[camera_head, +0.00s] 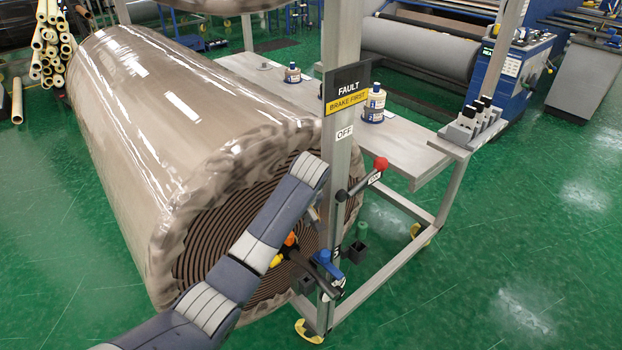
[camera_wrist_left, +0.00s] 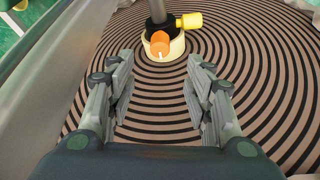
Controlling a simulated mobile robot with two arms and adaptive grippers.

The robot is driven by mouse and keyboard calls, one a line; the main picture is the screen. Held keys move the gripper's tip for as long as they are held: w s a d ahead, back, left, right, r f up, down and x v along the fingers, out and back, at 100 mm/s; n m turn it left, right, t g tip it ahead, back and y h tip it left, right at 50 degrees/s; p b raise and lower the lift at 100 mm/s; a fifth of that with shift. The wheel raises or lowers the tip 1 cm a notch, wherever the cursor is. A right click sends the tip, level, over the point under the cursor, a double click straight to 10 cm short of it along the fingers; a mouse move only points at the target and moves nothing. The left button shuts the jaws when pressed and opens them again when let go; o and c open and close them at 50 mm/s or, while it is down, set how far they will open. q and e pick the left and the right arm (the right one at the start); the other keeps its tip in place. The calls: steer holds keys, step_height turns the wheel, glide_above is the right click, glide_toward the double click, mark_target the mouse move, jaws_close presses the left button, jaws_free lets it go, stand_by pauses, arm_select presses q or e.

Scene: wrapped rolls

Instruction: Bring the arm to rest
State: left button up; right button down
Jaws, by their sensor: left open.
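My left arm (camera_head: 265,230) comes in from the lower left of the head view and reaches up across the end of the large wrapped roll. Its gripper is hard to make out there, near the post. In the left wrist view my left gripper (camera_wrist_left: 160,72) is open, with nothing between its fingers. It faces the roll's spiral end (camera_wrist_left: 250,95). Beyond the fingertips is a pale core fitting with an orange knob (camera_wrist_left: 160,44) and a yellow knob (camera_wrist_left: 189,20). My right gripper is not in view.
A grey table (camera_head: 410,140) stands behind. Green floor (camera_head: 500,240) is clear at right.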

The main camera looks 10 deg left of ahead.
arm_select(q)
steer(key=s+f+m+h, duration=0.1)
steer(key=s+f+m, duration=0.1)
steer(key=s+f, duration=0.5)
steer(key=s+f+m+h, duration=0.1)
steer(key=s+f+m, duration=0.25)
steer(key=s, duration=0.75)
steer(key=s+a+r+m+h, duration=0.1)
steer(key=s+a+r+m, duration=0.1)
steer(key=s, duration=0.8)
steer(key=s+a+r+m, duration=0.2)
steer(key=s, duration=0.9)
step_height(320, 180, down, 26)
steer(key=f+g, duration=0.1)
steer(key=s+a+f+g, duration=0.1)
steer(key=s+a+f, duration=0.1)
steer(key=s+f, duration=1.4)
steer(key=shift+s+a+f+b, duration=0.35)
steer(key=shift+s+a+b, duration=0.1)
steer(key=shift+s, duration=0.6)
